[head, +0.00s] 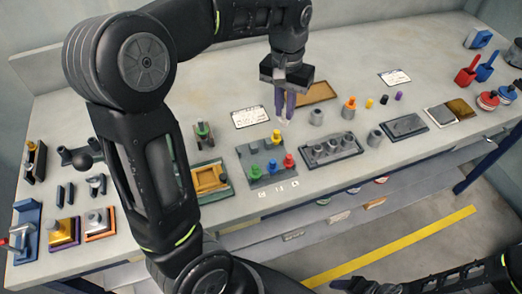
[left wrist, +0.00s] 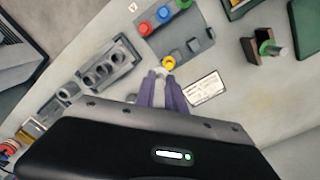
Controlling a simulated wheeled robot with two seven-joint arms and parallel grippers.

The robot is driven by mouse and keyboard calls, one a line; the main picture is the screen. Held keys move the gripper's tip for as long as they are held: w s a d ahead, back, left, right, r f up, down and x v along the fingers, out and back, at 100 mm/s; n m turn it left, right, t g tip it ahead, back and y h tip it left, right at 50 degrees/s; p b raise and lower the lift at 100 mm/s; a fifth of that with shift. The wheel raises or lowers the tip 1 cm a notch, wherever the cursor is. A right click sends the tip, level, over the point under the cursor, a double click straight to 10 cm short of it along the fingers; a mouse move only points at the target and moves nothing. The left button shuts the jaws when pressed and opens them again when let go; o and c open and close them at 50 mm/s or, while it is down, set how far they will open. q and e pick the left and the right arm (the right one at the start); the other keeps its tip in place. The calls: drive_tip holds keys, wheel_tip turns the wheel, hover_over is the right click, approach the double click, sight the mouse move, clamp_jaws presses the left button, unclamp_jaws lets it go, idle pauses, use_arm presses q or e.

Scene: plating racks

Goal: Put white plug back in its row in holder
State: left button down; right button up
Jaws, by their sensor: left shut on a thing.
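My left gripper (head: 285,118) points down with its purple fingers closed on a small white plug, only partly visible at the fingertips. The white plug (left wrist: 160,71) also shows between the fingertips in the left wrist view. The grey holder (head: 258,180) lies in front of the gripper. It carries a yellow plug (head: 276,136), a green plug (head: 254,169), a blue plug (head: 272,166) and a red plug (head: 289,161). The white plug appears close to the yellow plug, beside the holder's back end. Its exact height above the table is unclear.
A grey block with round holes (head: 315,155) stands right of the holder, and a tray with a yellow piece (head: 225,188) stands left. A printed card (head: 248,117) lies behind the holder. Loose cylinders stand to the right. The table behind is mostly clear.

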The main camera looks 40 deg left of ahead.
use_arm(q)
drive_tip(key=s+a+r, duration=0.2)
drive_tip(key=s+a, duration=0.2)
drive_tip(key=shift+s+r+n+b, duration=0.15)
drive_tip(key=shift+r+n+b, duration=0.2)
drive_tip(key=shift+r+n, duration=0.05)
drive_tip(key=shift+f, duration=0.1)
wheel_tip(320, 180, down, 6)
drive_tip(key=shift+p, duration=0.3)
drive_tip(key=shift+f, duration=0.15)
wheel_tip(320, 180, down, 4)
drive_tip(key=shift+r, duration=0.25)
